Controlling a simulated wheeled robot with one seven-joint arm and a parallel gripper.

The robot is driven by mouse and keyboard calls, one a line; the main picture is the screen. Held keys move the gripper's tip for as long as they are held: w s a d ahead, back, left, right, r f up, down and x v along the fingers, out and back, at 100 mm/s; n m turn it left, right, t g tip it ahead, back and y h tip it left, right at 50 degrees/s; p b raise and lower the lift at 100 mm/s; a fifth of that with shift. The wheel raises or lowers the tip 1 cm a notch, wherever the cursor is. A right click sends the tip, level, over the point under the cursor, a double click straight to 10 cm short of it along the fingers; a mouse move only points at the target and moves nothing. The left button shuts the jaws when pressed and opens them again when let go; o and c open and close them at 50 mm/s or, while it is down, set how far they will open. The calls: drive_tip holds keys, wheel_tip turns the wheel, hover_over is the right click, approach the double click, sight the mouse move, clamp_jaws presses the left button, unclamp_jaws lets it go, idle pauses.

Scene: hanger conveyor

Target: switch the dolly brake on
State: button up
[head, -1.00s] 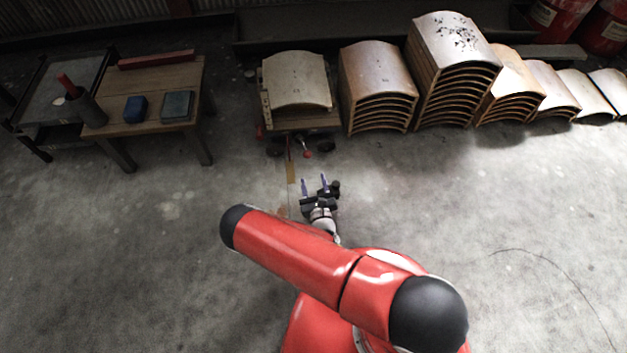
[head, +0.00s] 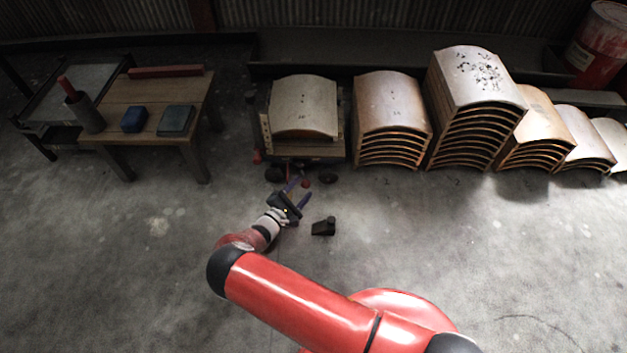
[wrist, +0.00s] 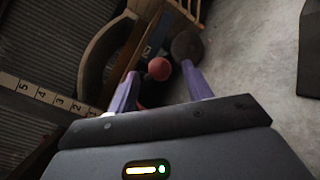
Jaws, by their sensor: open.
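The dolly (head: 312,151) is a low wooden cart on dark wheels, carrying curved panels, at the back centre of the head view. A red ball knob (head: 305,182) sits low at its front; it also shows in the wrist view (wrist: 159,68), beside a dark round wheel (wrist: 186,46). I cannot tell the brake's position, and the knob's lever is mostly hidden. My gripper (head: 299,192) is open and empty, low in front of the dolly. In the wrist view its purple fingers (wrist: 160,80) lie either side of the knob in the picture. Contact cannot be told.
A black wedge-like block (head: 323,226) lies on the floor just right of my gripper. Stacks of curved panels (head: 390,115) stand right of the dolly. A wooden table (head: 155,95) stands left. The floor in front is mostly clear.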

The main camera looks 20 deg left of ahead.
drive_tip(key=x, duration=0.5)
clamp_jaws()
idle(0.3)
